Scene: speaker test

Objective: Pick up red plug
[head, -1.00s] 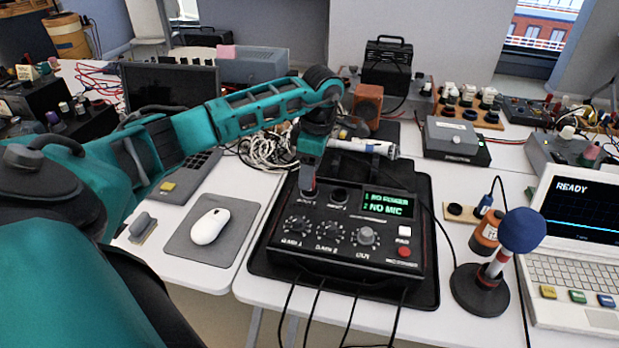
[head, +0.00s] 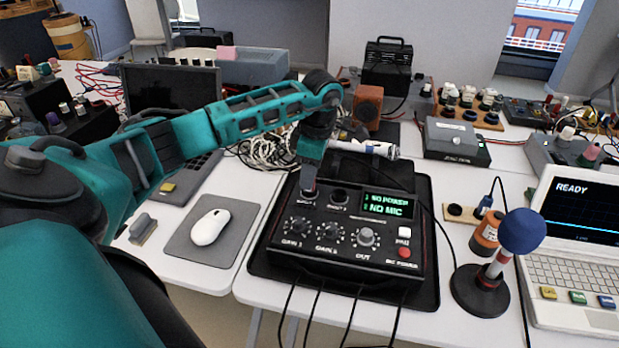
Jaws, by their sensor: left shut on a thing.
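My left gripper (head: 309,186) points down at the top left of the black mixer box (head: 345,240), over its first input socket. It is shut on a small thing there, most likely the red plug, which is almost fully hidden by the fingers. I cannot tell whether the plug sits in the socket or just above it. The second input socket (head: 340,195) beside it looks empty. The box's green display (head: 388,204) reads "1 NO POWER, 2 NO MIC". My right gripper is not in view.
The box stands on a black tray (head: 428,290). A microphone with a blue top (head: 523,231) and a laptop (head: 575,275) reading "READY" stand to the right. A white mouse (head: 210,227) lies on a grey pad at left. Cables hang over the front edge.

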